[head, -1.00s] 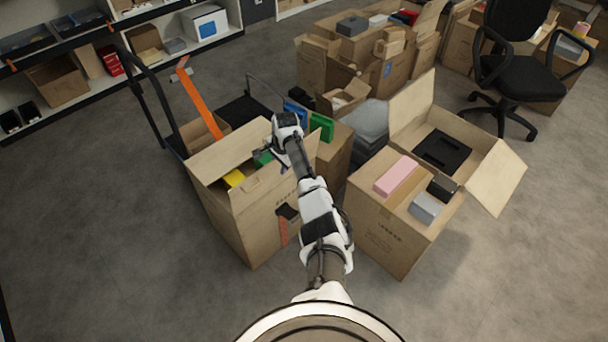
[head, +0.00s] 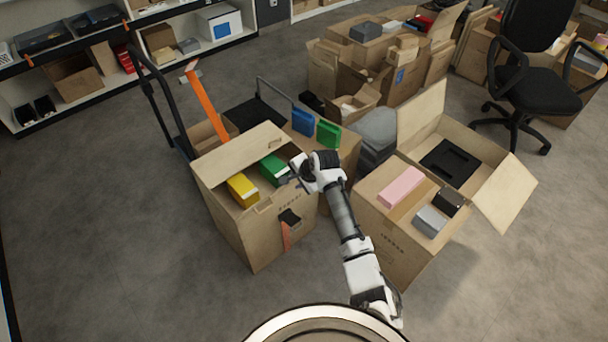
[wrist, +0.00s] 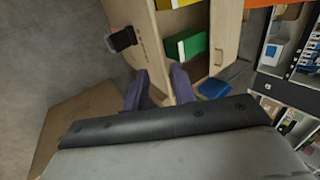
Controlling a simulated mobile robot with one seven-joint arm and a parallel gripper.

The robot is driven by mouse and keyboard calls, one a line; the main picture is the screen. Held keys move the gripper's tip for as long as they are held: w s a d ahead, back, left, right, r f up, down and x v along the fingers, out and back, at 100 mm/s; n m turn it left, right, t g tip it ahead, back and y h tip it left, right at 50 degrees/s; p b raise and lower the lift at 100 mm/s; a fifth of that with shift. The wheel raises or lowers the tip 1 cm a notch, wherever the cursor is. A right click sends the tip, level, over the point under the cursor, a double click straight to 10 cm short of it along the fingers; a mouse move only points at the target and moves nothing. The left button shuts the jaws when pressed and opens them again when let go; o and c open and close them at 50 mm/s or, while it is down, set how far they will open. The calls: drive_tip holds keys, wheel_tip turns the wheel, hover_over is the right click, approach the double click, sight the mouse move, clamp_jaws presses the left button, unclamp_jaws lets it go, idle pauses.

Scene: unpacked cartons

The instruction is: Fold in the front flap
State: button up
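The open brown carton (head: 250,235) stands left of centre in the head view, with a yellow item (head: 243,190) and a green item (head: 274,170) inside. Its back flap (head: 238,152) stands raised, with a slot near its right end. A notched cardboard strip (head: 262,208) runs along the front rim; I cannot tell how far this front flap is folded. My gripper (head: 288,181) is at the carton's right front corner.
A dark object with an orange strip (head: 287,235) is on the carton's front face. Another open carton (head: 385,235) with pink and grey boxes stands close on the right. Floor at left is clear.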

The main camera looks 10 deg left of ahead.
drive_tip(key=shift+v, duration=2.6)
